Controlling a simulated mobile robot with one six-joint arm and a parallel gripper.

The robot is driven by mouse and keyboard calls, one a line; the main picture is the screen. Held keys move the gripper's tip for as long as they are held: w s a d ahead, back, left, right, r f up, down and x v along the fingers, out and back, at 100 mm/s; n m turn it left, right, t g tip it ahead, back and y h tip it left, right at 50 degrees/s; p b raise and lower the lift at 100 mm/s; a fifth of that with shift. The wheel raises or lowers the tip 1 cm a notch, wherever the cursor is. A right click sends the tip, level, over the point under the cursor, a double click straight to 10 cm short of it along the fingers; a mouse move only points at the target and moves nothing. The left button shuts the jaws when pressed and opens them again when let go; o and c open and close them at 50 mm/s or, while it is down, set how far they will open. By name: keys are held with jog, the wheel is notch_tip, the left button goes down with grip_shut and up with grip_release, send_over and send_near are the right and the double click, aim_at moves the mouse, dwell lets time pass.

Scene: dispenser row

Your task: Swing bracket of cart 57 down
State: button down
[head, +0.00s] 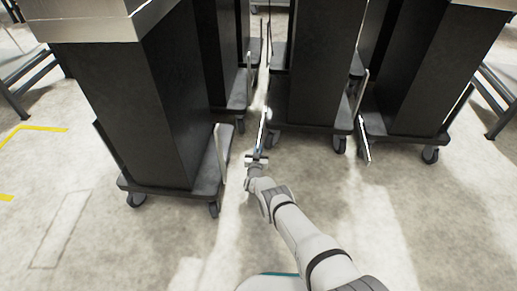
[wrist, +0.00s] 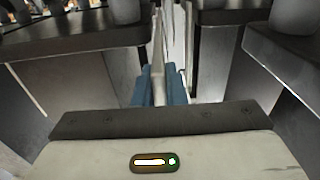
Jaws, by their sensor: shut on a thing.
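My gripper (head: 257,158) is low between the front-left cart and the middle cart. In the wrist view its two blue fingers (wrist: 159,88) are shut on a thin pale bar, the bracket (wrist: 158,50). In the head view this bracket (head: 262,130) runs from the left edge of the middle cart's base (head: 308,127) to my fingers, leaning towards me. Its hinge and its gripped end cannot be made out. No cart number is legible, so I cannot tell which is cart 57.
The front-left cart (head: 160,110) has an upright bracket (head: 220,155) close to my gripper's left. The right cart (head: 425,75) has a slanting bracket (head: 364,140). More dark carts stand behind. The floor (head: 120,250) in front is clear.

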jog(key=shift+f, duration=0.1)
jog(key=c, duration=1.7)
grip_release()
jog(key=shift+f, duration=0.2)
jog(key=shift+o, duration=1.1)
jog(key=shift+r, duration=0.1)
jog(key=shift+s, duration=0.15)
jog(key=shift+s+r+p, duration=0.15)
jog(key=shift+s+p, duration=0.15)
jog(key=shift+p, duration=0.25)
jog(key=s+p, duration=0.4)
jog(key=s, duration=0.3)
jog(key=shift+a+f+p, duration=0.2)
jog(key=shift+f+p, duration=0.05)
jog(key=shift+p, duration=0.1)
